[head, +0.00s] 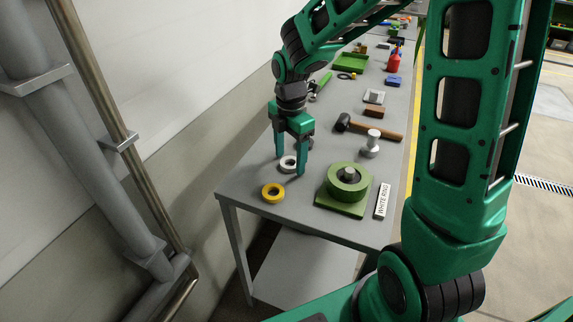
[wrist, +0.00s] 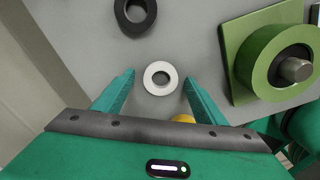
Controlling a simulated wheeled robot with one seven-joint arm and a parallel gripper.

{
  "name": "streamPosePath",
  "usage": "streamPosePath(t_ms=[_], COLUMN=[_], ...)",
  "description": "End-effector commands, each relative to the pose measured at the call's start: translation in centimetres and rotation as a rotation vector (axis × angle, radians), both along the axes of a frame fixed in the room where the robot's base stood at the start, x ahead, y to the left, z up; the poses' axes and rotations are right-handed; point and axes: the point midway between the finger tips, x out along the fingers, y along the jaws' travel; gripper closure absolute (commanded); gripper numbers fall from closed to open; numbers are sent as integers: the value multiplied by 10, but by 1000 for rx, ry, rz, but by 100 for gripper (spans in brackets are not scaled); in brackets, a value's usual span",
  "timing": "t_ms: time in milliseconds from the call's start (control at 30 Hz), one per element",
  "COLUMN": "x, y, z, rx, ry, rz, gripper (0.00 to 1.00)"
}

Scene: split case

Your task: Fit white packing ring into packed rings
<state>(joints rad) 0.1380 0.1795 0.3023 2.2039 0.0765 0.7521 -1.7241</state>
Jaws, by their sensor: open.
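The white packing ring (head: 287,170) lies flat on the grey table, towards its left edge. In the wrist view the white ring (wrist: 160,92) shows between the two fingertips of my gripper (wrist: 159,77). My gripper (head: 290,165) points down over the ring, open, with one finger on either side and nothing held. I cannot tell whether the fingers touch the table. A round green housing (head: 345,192) with a metal rod in its middle stands on a green square plate to the right. It also shows at the right of the wrist view (wrist: 262,62). Rings inside it cannot be made out.
A yellow ring (head: 273,199) lies near the front left edge. A black ring (wrist: 135,30) lies beyond the white one. More tools and parts stand farther back.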

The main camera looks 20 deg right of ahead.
Motion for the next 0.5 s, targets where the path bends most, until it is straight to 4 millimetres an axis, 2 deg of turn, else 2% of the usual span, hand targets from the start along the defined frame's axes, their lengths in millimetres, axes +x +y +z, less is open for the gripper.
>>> streamPosePath(t_ms=[267,433,500], x=[0,0,0], y=[0,0,0], z=[-3,-3,-3], rx=[0,0,0], ry=[0,0,0], rz=[0,0,0], gripper=[35,76,79])
